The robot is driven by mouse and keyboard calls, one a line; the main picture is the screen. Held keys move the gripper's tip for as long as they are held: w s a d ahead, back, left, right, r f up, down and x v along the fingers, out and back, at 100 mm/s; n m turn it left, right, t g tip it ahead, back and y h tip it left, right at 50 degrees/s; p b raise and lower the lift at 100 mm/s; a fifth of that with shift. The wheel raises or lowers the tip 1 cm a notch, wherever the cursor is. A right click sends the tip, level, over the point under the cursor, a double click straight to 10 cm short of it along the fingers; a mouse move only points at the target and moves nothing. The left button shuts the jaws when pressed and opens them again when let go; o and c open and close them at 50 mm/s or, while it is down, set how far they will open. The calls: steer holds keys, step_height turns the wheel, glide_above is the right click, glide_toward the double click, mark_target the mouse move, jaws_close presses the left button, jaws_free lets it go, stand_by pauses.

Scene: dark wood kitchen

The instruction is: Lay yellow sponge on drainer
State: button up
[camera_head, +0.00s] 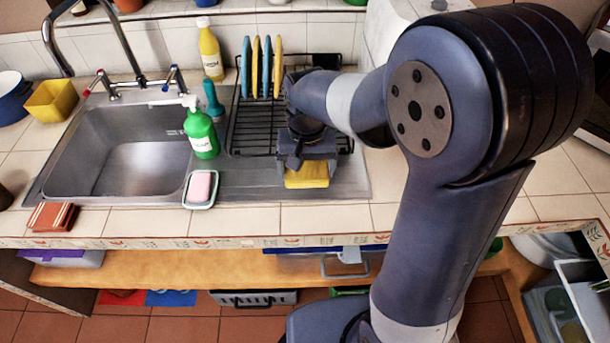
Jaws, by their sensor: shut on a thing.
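My gripper (305,167) is at the front right of the sink unit, pointing down. It is shut on the yellow sponge (308,177), whose lower part shows below the jaws. The drainer (255,130) is a black wire rack on the right side of the sink unit. The gripper and sponge are at the rack's front right edge. I cannot tell whether the sponge touches the surface below. My wrist and arm hide the right part of the rack.
Blue and yellow plates (265,68) stand upright at the rack's back. A green soap bottle (200,130) and a pink soap in a dish (201,188) are left of the rack. A yellow bottle (210,50) stands behind. The steel basin (130,155) is empty.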

mark_target(307, 178)
steer(key=shift+f, duration=1.6)
steer(key=shift+f, duration=0.15)
steer(key=o, duration=0.8)
step_height(307, 178, up, 12)
steer(key=shift+r, duration=0.2)
